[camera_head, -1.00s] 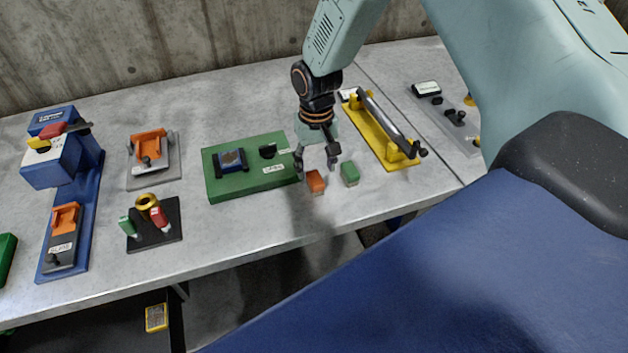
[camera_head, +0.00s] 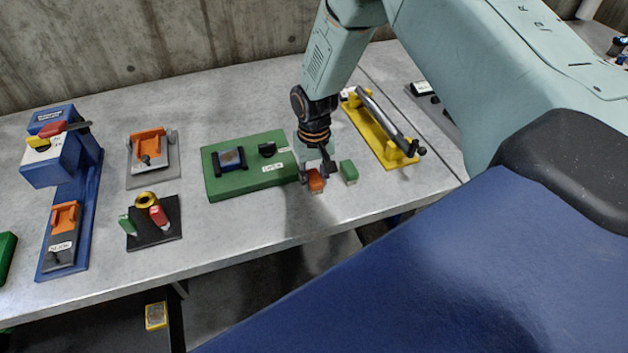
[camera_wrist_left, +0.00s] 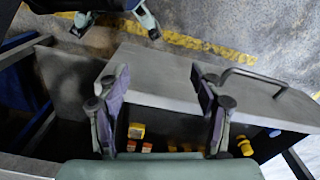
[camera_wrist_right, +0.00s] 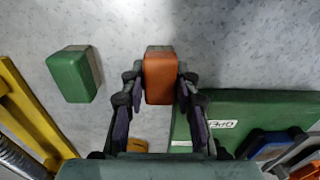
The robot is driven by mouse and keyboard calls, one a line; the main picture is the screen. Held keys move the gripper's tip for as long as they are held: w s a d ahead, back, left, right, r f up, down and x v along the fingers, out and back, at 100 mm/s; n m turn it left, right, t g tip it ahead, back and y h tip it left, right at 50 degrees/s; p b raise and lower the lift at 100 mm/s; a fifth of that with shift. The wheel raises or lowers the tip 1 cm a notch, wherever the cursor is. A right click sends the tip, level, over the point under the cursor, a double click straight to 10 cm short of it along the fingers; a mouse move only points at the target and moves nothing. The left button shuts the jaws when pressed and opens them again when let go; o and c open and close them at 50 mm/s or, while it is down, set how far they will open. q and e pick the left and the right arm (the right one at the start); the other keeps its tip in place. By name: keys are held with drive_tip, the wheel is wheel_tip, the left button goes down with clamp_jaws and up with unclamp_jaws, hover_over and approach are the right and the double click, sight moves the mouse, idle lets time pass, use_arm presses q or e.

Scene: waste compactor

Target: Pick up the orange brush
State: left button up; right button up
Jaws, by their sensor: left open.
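The orange brush (camera_head: 316,184) is a small orange block standing near the front edge of the grey bench in the head view. In the right wrist view the brush (camera_wrist_right: 160,78) lies between my right gripper's fingertips (camera_wrist_right: 159,88), with narrow gaps at its sides. My right gripper (camera_head: 316,172) points down at the brush in the head view and hides part of it. It looks open, one finger on each side. My left gripper (camera_wrist_left: 160,95) is open and empty in the left wrist view, and out of sight in the head view.
A green block (camera_head: 348,172) stands just right of the brush. A green board (camera_head: 225,188) lies close on the left, and a yellow fixture with a grey bar (camera_head: 381,133) behind to the right. The bench's front edge (camera_head: 250,249) is near. Bare bench lies between the fixtures.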

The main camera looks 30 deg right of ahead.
sight(314, 176)
drive_tip(key=shift+s+r, duration=0.1)
clamp_jaws()
drive_tip(key=shift+r, duration=0.25)
wheel_tip(314, 176, up, 9)
drive_tip(key=shift+f, duration=0.2)
drive_tip(key=shift+r, duration=0.4)
drive_tip(key=shift+o, duration=0.2)
unclamp_jaws()
drive_tip(key=c, duration=0.5)
